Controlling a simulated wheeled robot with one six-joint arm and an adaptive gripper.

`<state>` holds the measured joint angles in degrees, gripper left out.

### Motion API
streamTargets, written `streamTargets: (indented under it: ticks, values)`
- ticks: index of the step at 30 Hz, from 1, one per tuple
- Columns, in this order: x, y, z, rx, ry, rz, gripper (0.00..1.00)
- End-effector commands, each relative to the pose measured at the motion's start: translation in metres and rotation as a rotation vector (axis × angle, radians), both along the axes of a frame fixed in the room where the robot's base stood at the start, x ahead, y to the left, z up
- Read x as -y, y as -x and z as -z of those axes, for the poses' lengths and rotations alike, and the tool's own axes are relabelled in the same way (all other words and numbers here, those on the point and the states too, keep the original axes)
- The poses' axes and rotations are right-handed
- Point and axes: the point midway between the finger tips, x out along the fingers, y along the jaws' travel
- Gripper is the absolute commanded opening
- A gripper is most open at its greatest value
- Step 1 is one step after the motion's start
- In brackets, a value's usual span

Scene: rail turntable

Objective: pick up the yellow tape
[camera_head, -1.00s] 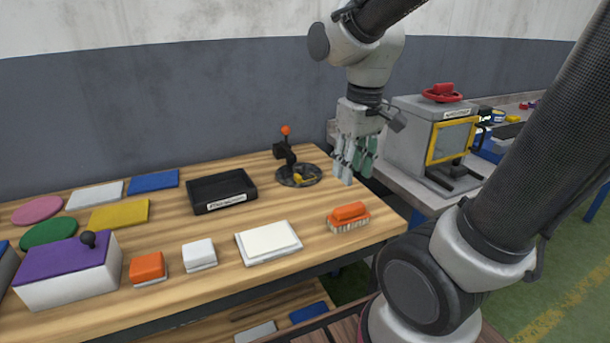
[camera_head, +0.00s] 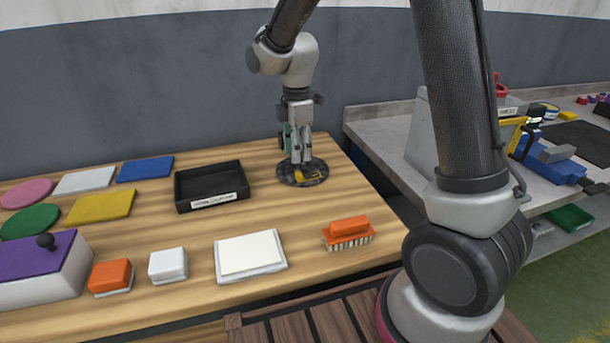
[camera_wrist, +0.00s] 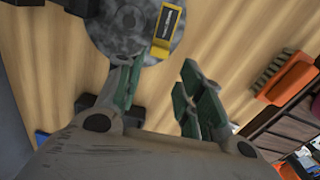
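The yellow tape (camera_head: 309,176) lies on the dark round turntable (camera_head: 287,176) near the back right of the wooden table. In the wrist view the tape (camera_wrist: 167,34) is a yellow piece with a dark label, near the right edge of the grey speckled disc (camera_wrist: 108,36). My gripper (camera_head: 301,158) hangs pointing down over the turntable, close to the tape. In the wrist view my gripper (camera_wrist: 158,78) has its two fingers apart with nothing between them.
A black tray (camera_head: 212,204) stands left of the turntable. An orange brush (camera_head: 348,233) lies in front of it; it also shows in the wrist view (camera_wrist: 285,78). A white pad (camera_head: 249,256) and several coloured blocks and plates cover the left. A grey bench (camera_head: 390,135) stands right.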

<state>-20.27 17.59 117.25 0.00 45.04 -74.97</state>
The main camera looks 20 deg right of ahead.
Motion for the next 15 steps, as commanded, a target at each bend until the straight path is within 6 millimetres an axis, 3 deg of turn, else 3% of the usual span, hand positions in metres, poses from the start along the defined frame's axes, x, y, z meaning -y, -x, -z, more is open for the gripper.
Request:
streamTargets:
  ticks: [15]
  values:
    - [-0.001, -0.002, 0.069, -0.005, 0.001, -0.01, 0.38]
